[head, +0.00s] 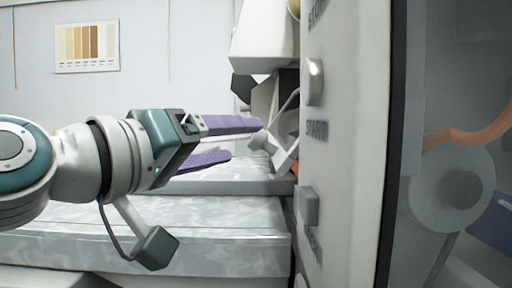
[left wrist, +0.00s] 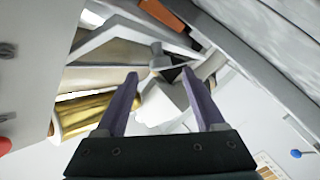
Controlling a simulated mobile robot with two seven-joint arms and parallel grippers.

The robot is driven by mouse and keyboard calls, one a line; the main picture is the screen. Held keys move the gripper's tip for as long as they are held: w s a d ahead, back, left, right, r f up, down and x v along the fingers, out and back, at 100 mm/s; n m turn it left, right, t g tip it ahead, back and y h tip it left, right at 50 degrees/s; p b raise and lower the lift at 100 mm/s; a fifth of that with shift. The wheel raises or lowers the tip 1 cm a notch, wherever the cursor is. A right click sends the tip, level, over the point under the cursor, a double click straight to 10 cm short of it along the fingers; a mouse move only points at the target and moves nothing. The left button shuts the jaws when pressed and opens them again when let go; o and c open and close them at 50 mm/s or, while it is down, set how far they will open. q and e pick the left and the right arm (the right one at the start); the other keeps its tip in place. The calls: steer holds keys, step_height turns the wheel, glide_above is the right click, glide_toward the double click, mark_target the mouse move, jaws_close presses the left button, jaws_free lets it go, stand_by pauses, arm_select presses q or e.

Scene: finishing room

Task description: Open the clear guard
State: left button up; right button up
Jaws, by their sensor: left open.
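A see-through, smoky panel (head: 425,90) with a dark left edge fills the right of the head view. It looks like the clear guard; a grey roller and an orange band show behind it. No handle on it can be made out. My left gripper (head: 246,140) is open, its purple fingers pointing right toward pale machine parts, left of the control panel and apart from the see-through panel. In the left wrist view, my left gripper (left wrist: 160,74) has nothing clearly held between its spread fingers. A white, angular part (left wrist: 165,103) shows between and beyond them. My right gripper is not in view.
A pale upright control panel (head: 350,150) with raised buttons and a START label stands between my left gripper and the see-through panel. A grey machine bed (head: 220,215) lies below the gripper. A gold roller (left wrist: 90,112) shows in the left wrist view. A colour chart (head: 87,47) hangs behind.

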mark_target(257, 140)
arm_select(q)
steer(key=x, duration=0.6)
steer(key=shift+w+d+b, duration=0.1)
steer(key=shift+b, duration=0.3)
jaws_close()
steer(key=shift+f, duration=0.1)
stand_by(0.9)
